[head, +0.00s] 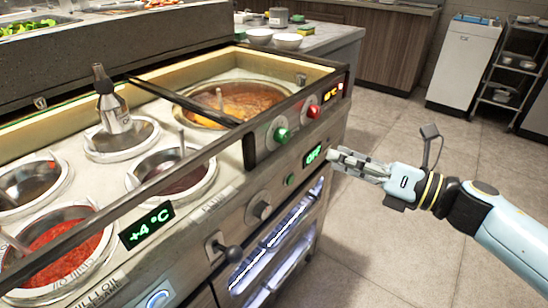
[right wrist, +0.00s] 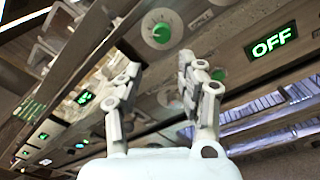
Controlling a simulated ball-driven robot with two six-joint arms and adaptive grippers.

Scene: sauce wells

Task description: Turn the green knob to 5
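The green knob (head: 282,135) sits on a pale round dial on the counter's steel front panel. It also shows in the right wrist view (right wrist: 161,32), above and beyond my fingertips. My right gripper (head: 334,161) is to the right of the knob and lower in the head view, in front of the panel and apart from the knob. In the right wrist view its two fingers (right wrist: 158,66) are spread with nothing between them. A green display (head: 314,154) reads OFF. The marks around the dial are too small to read. My left gripper is not in view.
A red knob (head: 313,111) is up and right of the green one. A small green button (head: 290,179), a grey knob (head: 262,210) and a lever (head: 232,252) are lower on the panel. A +4 °C display (head: 147,226) is at left. The floor (head: 400,150) at right is clear.

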